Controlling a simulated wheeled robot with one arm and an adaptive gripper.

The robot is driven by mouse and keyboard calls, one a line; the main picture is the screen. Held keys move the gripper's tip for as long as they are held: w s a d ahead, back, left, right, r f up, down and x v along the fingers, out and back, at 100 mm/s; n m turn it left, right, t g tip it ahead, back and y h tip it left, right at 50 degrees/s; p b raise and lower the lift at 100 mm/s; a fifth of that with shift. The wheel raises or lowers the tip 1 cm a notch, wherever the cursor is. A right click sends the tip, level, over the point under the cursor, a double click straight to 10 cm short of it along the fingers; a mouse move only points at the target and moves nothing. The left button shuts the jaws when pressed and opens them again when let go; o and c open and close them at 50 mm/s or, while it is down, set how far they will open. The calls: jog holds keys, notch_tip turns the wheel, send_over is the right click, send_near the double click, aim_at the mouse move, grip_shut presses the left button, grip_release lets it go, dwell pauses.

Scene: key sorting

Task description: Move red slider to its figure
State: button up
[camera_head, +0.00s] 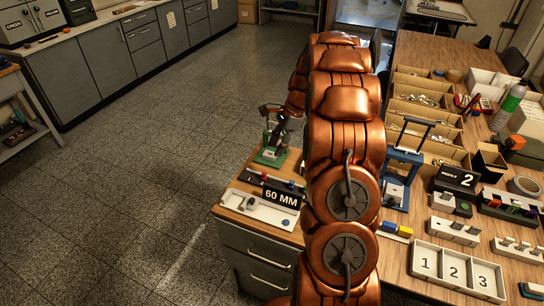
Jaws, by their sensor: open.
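A black sign reading "60 MM" (281,197) stands on a white panel (262,212) at the near left of the wooden bench. A small red piece (291,184) shows just above the sign; I cannot tell for sure that it is the red slider. My gripper (273,128) is dark and small in the view, behind and left of my copper arm, close above a green stand (270,154). It is open, with its fingertips hard to make out. My arm hides the bench middle.
A blue frame (398,180) stands right of my arm. The floor at left is free.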

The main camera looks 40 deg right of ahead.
jog(key=shift+v, duration=1)
